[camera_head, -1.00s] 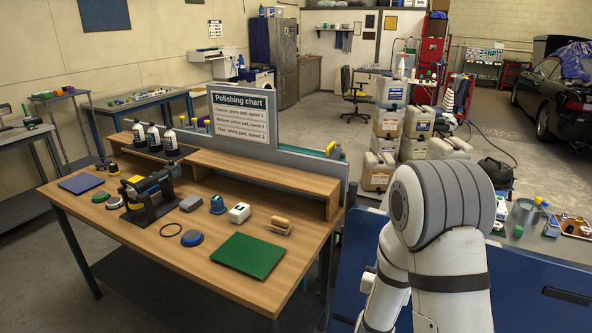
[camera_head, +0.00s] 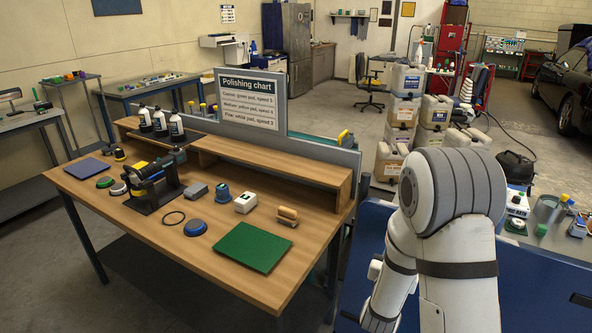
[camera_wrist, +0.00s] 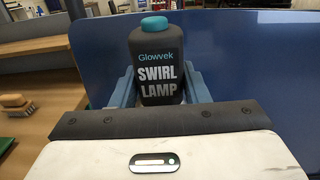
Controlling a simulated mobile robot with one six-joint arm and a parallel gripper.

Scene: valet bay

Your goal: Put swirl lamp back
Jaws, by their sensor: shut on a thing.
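The swirl lamp (camera_wrist: 157,72) is a dark grey, bottle-shaped body with a teal cap, lettered "Glowvek SWIRL LAMP". In the wrist view it stands upright between the blue-grey fingers of my gripper (camera_wrist: 160,88), which is shut on it. The lower end of the lamp is hidden behind the gripper's body. In the head view my arm fills the lower right, and neither the gripper nor the lamp can be seen there.
A wooden workbench (camera_head: 225,250) carries a green mat (camera_head: 252,247), a blue mat (camera_head: 87,169), a wooden-handled brush (camera_head: 286,216), a polisher on a stand (camera_head: 152,185) and a raised shelf (camera_head: 270,172). Stacked canisters (camera_head: 404,110) stand beyond. A blue panel (camera_wrist: 255,70) is behind the lamp.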

